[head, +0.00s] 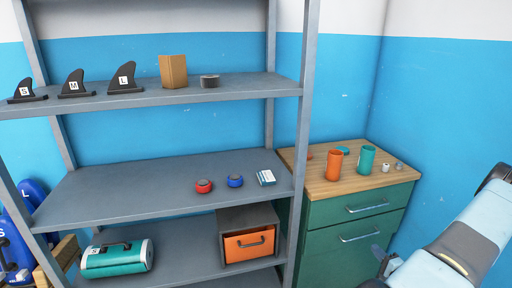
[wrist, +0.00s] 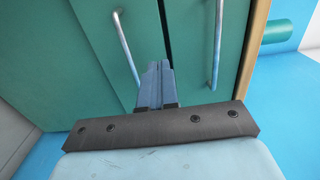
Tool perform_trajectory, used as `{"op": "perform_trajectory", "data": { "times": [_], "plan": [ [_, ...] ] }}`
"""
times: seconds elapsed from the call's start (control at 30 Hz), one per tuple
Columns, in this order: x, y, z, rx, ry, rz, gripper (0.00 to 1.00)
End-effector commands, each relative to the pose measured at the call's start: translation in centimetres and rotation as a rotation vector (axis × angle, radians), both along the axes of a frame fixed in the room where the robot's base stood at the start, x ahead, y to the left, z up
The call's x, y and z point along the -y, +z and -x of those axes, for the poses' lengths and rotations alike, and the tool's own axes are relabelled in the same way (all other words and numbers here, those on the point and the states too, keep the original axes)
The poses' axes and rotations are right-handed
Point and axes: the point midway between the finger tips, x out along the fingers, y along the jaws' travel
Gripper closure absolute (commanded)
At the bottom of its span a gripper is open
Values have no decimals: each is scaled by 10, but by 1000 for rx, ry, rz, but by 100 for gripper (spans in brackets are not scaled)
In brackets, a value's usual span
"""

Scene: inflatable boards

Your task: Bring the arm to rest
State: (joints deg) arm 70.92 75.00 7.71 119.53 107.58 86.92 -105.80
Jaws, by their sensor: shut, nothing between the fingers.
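My arm (head: 470,240) reaches in from the right edge of the head view, in front of the green cabinet. My gripper (wrist: 158,68) shows in the wrist view with its two grey fingers together and nothing between them. It points at the green cabinet front (wrist: 185,40), between two bar handles. I cannot tell whether the fingertips are touching the front. In the head view the gripper end is small and partly cut off by the lower edge.
The green cabinet (head: 350,212) has a wooden top (head: 348,183) with an orange cup (head: 334,165) and a teal cup (head: 366,160). A grey shelf unit (head: 150,190) stands left of it, holding fins, rolls and an orange-fronted drawer box (head: 250,245). Blue wall shows behind.

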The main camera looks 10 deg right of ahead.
Motion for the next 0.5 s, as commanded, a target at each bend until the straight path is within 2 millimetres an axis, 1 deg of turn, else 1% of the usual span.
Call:
{"op": "perform_trajectory", "data": {
  "times": [0.07, 0.17, 0.3, 0.5],
  "plan": [
    [-3, 9, -5, 2, 27, 4, 100],
    [-12, 30, -17, 4, 99, 4, 100],
    [-35, 72, -37, -4, 246, 6, 100],
    [-74, 130, -58, -40, 458, 17, 100]
  ]
}}
